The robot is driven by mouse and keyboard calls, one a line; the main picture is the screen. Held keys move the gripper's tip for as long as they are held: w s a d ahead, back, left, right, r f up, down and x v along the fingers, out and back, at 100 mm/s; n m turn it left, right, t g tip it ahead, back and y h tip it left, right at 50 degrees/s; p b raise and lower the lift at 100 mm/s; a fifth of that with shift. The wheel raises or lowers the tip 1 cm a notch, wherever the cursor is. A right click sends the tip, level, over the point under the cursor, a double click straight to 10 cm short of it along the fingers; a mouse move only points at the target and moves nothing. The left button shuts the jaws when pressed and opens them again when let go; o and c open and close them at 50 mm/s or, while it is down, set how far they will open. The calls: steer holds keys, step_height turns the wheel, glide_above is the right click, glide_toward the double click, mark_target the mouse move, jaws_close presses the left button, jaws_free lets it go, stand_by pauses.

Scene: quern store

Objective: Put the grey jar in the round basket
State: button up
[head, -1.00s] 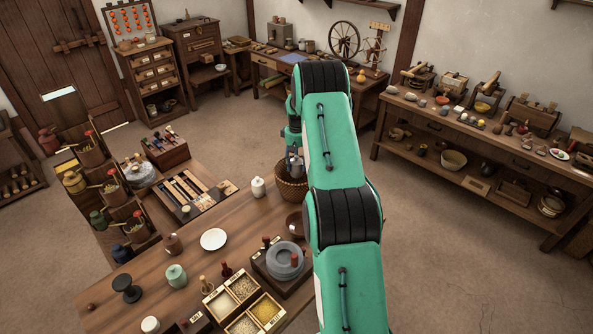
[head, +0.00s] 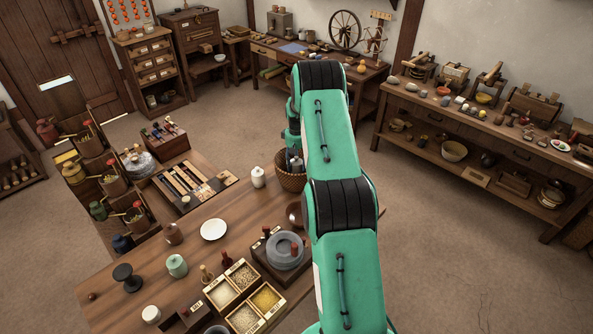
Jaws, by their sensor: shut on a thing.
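The round basket (head: 291,182) is woven and brown and stands on the wooden table, left of my arm. My gripper (head: 295,164) points down at the basket's mouth, partly hidden by the basket rim and my arm. It is shut on a grey thing that seems to be the grey jar (head: 297,166), of which only a small part shows. I cannot tell whether the jar touches the basket's bottom.
A white lidded jar (head: 258,176) stands just left of the basket. A brown bowl (head: 295,214) is in front of it, partly behind my arm. A quern (head: 285,251), a white plate (head: 213,229) and a grain box (head: 243,277) are nearer.

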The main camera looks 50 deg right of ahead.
mark_target(297, 169)
steer(key=shift+f, duration=1.8)
steer(key=shift+f, duration=0.1)
steer(key=o, duration=1.5)
steer(key=shift+f, duration=0.1)
step_height(297, 169, up, 12)
steer(key=shift+r+p, duration=0.15)
steer(key=shift+p, duration=0.3)
